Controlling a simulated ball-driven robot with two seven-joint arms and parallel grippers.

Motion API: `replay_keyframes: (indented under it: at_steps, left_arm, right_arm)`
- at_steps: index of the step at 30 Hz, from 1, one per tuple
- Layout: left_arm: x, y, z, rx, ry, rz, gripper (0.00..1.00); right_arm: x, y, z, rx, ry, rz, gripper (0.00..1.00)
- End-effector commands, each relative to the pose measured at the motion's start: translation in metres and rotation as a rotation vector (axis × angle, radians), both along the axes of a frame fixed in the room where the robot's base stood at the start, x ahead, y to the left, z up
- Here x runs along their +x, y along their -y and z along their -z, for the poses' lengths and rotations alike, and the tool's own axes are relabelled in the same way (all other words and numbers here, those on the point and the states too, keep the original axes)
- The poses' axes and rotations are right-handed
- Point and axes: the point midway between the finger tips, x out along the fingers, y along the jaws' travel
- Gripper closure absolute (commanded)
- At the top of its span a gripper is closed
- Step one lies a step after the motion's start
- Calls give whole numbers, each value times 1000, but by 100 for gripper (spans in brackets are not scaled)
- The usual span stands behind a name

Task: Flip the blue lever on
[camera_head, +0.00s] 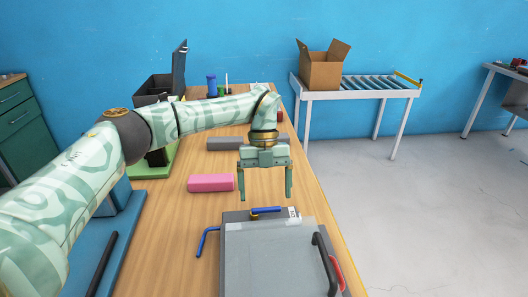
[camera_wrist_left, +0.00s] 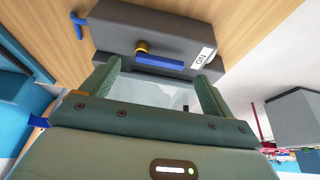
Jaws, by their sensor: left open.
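The blue lever (camera_head: 268,209) sits on the far end of a grey box (camera_head: 232,262). It runs from a brass pivot (camera_head: 254,215) toward a white label (camera_head: 293,212). In the left wrist view, the lever (camera_wrist_left: 160,63) lies along the box's side face, its free end pointing toward the label (camera_wrist_left: 203,58), which reads ON. My left gripper (camera_head: 265,198) is open and empty, its fingers pointing down just beyond and above the lever. I cannot tell whether they touch it. My right gripper is not in view.
A bent blue rod (camera_head: 204,240) sticks out left of the grey box. A black handle (camera_head: 324,262) is on its right. A pink block (camera_head: 211,183) and a dark grey block (camera_head: 225,143) lie on the wooden table (camera_head: 180,240). Floor is clear to the right.

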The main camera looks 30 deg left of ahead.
Motion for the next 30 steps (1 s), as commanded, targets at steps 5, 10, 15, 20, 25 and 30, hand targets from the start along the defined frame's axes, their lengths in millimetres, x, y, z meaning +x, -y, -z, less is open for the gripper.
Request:
replay_keyframes:
  at_steps: [5,10,15,20,25,30]
  left_arm:
    - [17,-11,-52,2,8,-2,13]
    - [31,-21,-93,2,6,-2,13]
    - [39,-27,-115,2,2,0,13]
    - [42,-30,-124,0,2,1,13]
    - [42,-30,-126,-1,2,1,13]
    - [42,-30,-125,-1,2,1,13]
  right_arm:
    - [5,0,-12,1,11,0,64]
    - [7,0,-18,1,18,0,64]
    - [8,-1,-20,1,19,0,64]
    - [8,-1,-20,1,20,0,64]
    - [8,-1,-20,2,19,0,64]
    - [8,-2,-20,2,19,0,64]
